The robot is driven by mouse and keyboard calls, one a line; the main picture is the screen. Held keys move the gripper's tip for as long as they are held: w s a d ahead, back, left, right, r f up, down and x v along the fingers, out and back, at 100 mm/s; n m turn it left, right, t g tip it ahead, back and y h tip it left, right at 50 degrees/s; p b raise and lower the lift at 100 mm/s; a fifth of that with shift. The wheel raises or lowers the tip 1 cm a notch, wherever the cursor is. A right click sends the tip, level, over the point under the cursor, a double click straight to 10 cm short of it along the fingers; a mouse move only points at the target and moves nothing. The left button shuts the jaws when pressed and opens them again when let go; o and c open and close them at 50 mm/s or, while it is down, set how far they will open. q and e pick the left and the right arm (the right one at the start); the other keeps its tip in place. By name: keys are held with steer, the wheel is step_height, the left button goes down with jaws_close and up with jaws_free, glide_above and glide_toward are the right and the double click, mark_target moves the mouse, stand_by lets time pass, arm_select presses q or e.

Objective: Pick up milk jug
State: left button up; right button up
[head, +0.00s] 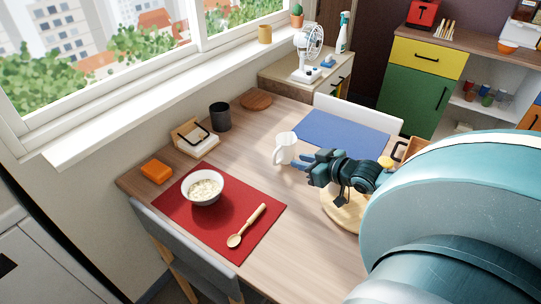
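A white milk jug (285,146) stands upright on the wooden table, near the middle of the head view. Its handle is towards the lower left. My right gripper (299,167) reaches in from the right, with its fingertips close to the jug's lower right side. The fingers are small and dark here, and I cannot tell whether they touch the jug or how far apart they are. My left gripper is not in view.
A red mat (240,224) holds a bowl (203,188) and a wooden spoon (247,226). A blue mat (345,134) lies behind my gripper, and a round wooden board (343,212) lies below my wrist. A dark cup (220,117) and napkin holder (195,139) stand left.

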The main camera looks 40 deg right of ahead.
mark_target(283, 152)
steer(key=b+x, duration=0.1)
steer(key=x, duration=0.3)
steer(key=f+b+x, duration=0.1)
steer(key=x, duration=0.2)
steer(key=shift+w+f, duration=0.15)
steer(key=shift+f, duration=0.05)
steer(key=shift+b+x, duration=0.45)
steer(key=shift+x, duration=0.5)
steer(key=shift+b+x, duration=0.7)
steer(key=shift+x, duration=1.6)
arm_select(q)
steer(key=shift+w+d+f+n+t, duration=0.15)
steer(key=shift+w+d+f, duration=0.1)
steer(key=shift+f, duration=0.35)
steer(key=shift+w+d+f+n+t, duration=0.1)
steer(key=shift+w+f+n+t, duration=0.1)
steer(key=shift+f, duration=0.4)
arm_select(e)
steer(key=shift+a, duration=0.1)
steer(key=shift+c, duration=0.4)
jaws_close()
steer(key=shift+r, duration=0.1)
